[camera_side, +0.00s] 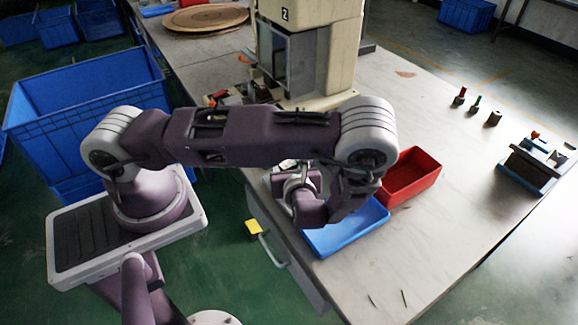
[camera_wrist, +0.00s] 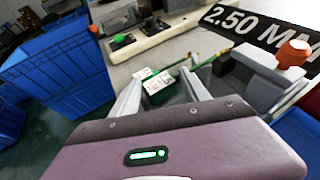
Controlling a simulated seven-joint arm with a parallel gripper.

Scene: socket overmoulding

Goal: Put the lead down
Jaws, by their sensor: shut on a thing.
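My gripper (camera_wrist: 160,90) shows in the wrist view with its two pale fingers on either side of a dark green block (camera_wrist: 160,92) with white printed labels. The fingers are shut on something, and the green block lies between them. Thin green strands, which look like a lead (camera_wrist: 205,61), run from beside the block to the right, toward a grey fixture. Whether block and strands are one piece cannot be told. In the side view my own arm hides the fingertips and what they hold.
A blue tray (camera_side: 345,236) and a red bin (camera_side: 412,176) stand beside my wrist. A cream machine (camera_side: 335,55) stands behind. The grey fixture (camera_wrist: 262,76) has an orange knob (camera_wrist: 293,52). A large blue crate (camera_side: 85,95) is at left. The table's right front is mostly clear.

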